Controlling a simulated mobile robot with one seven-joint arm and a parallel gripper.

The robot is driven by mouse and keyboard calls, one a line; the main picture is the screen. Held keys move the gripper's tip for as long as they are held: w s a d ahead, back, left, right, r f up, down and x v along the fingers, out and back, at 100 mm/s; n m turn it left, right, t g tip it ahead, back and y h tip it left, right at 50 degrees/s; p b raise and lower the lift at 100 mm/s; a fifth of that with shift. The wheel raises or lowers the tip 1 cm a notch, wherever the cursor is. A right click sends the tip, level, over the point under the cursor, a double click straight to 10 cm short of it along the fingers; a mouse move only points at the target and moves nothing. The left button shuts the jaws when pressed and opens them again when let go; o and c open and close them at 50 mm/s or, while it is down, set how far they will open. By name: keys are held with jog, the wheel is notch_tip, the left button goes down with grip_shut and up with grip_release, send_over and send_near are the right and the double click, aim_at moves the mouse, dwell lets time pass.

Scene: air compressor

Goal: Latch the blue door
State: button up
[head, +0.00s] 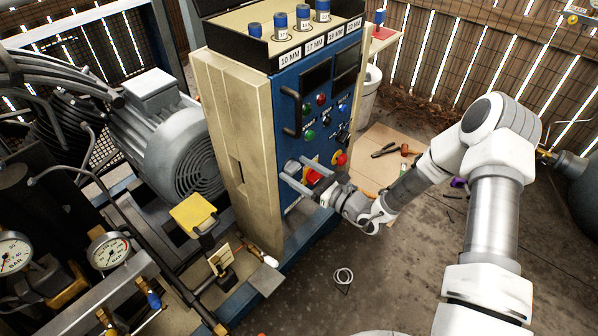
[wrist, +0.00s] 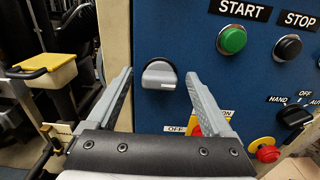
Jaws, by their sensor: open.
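The blue door (head: 287,143) is the front face of the beige control cabinet (head: 227,150). It looks about flush with the cabinet; a small gap cannot be ruled out. In the wrist view, a dark round latch knob with a grey grip (wrist: 158,75) sits on the blue door (wrist: 190,40) near its left edge. The grip lies roughly level, with a pale mark toward the right. My gripper (head: 287,172) is open in front of the door. Its two fingers stand left and right of the knob, apart from it. In the head view the fingers largely hide the knob.
Right of the knob are a green START button (wrist: 232,39), a black STOP button (wrist: 288,48) and a HAND/OFF/AUTO selector (wrist: 295,115). A red-and-yellow switch (head: 313,175) is close to my fingers. A black handle (head: 290,110) protrudes above. A motor (head: 172,135) stands left.

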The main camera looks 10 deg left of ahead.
grip_shut()
dwell(0.4)
jog(key=shift+n, duration=0.3)
jog(key=n, duration=0.4)
jog(key=shift+s+a, duration=0.1)
jog(key=n+b, duration=0.1)
jog(key=n, duration=0.3)
jog(key=shift+f+n, duration=0.15)
jog(key=shift+n, duration=0.25)
jog(key=n+b, duration=0.1)
jog(key=n, duration=0.3)
jog(key=shift+s+f+n+b, duration=0.1)
jog(key=shift+f+n+b, duration=0.05)
jog(key=shift+n+b, duration=1.4)
jog(key=shift+n, duration=0.95)
